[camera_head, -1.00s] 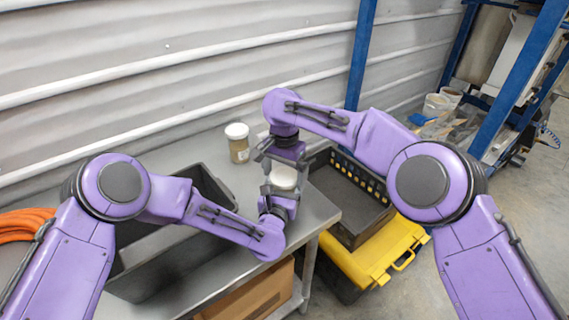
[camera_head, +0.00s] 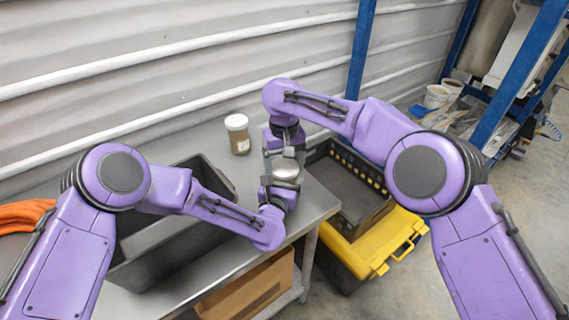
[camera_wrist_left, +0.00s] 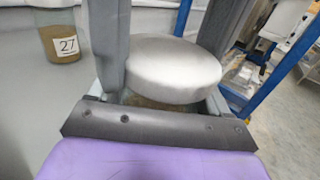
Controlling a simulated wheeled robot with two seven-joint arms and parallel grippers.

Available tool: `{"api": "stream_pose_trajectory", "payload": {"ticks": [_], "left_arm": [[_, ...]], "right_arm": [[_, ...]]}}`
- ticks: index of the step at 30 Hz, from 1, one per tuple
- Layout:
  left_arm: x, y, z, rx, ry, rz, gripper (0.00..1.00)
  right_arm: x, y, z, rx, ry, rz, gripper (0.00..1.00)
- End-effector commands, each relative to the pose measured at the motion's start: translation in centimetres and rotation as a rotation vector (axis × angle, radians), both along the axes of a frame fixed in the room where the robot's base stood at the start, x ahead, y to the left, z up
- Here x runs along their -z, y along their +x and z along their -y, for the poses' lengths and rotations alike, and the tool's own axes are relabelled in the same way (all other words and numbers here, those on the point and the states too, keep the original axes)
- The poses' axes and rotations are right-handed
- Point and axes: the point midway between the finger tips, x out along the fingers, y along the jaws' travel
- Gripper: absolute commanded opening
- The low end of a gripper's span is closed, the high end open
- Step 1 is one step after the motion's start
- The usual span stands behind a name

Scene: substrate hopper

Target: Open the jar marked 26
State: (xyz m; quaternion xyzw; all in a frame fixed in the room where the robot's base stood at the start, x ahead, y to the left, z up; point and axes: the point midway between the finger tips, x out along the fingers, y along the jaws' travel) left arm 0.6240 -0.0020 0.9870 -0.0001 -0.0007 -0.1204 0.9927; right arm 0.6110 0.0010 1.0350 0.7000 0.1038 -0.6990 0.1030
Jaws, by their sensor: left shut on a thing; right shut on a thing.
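A jar with a pale, silvery lid (camera_head: 286,171) is between my two grippers above the table; the lid fills the middle of the left wrist view (camera_wrist_left: 172,72). My left gripper (camera_head: 279,184) is shut around this jar from below and the front. My right gripper (camera_head: 287,155) comes down from above and is shut at the lid. The jar's body is mostly hidden by the fingers, and its mark cannot be read. I cannot tell whether the lid is loose.
Another jar (camera_head: 238,135), with a white lid and marked 27 in the left wrist view (camera_wrist_left: 63,40), stands on the metal table (camera_head: 322,204). A dark bin (camera_head: 160,255) stands at left. A black tray (camera_head: 352,212) and yellow case (camera_head: 385,240) lie right.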

Motion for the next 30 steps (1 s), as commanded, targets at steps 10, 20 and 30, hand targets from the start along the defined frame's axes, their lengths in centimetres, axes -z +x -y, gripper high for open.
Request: {"api": "stream_pose_trajectory", "payload": {"ticks": [10,20,30], "left_arm": [[0.3,-0.1,0.0,0.001,0.002,-0.005,0.00],[0.3,-0.1,0.0,0.001,0.002,-0.005,0.00],[0.3,-0.1,0.0,0.001,0.002,-0.005,0.00]], "right_arm": [[-0.1,0.0,0.0,-0.047,0.001,0.002,0.84],[-0.4,0.0,0.0,-0.046,0.001,0.002,1.00],[-4.5,0.0,0.0,-0.047,0.000,0.002,1.00]]}}
